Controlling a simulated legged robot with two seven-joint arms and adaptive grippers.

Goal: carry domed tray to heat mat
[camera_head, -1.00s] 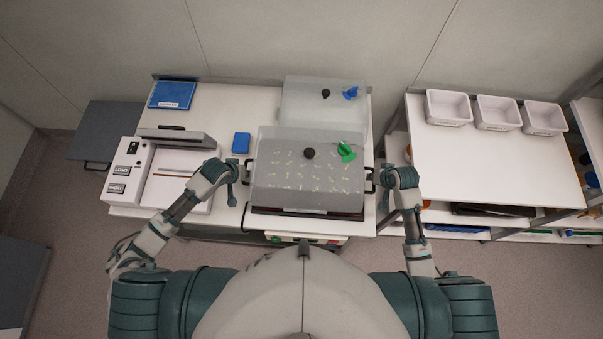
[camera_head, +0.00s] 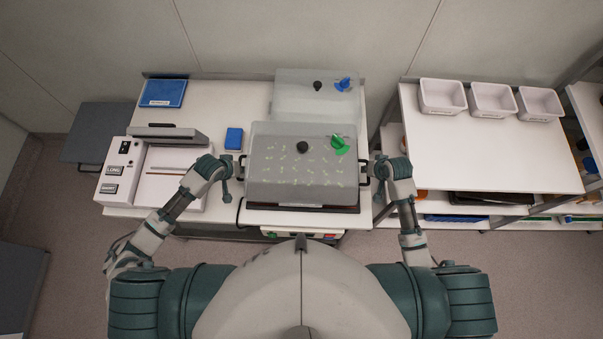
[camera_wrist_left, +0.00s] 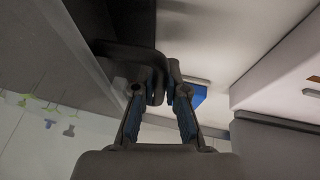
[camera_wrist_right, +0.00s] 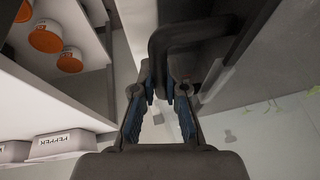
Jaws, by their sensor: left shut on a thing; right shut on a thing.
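The domed tray (camera_head: 302,183) has a clear dome with a black knob and a green vent, and pale seedlings show inside. It is over the dark heat mat (camera_head: 335,209) on the white bench; I cannot tell whether it touches the mat. My left gripper (camera_head: 236,168) is shut on the tray's left handle, and the dark handle (camera_wrist_left: 150,65) shows between its fingers in the left wrist view. My right gripper (camera_head: 371,170) is shut on the right handle (camera_wrist_right: 175,45), which shows in the right wrist view.
A second clear dome (camera_head: 300,104) with a blue vent stands behind the tray. A blue box (camera_head: 234,138) and a white sealing machine (camera_head: 150,170) are to the left. A shelf top with white bins (camera_head: 442,97) is to the right.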

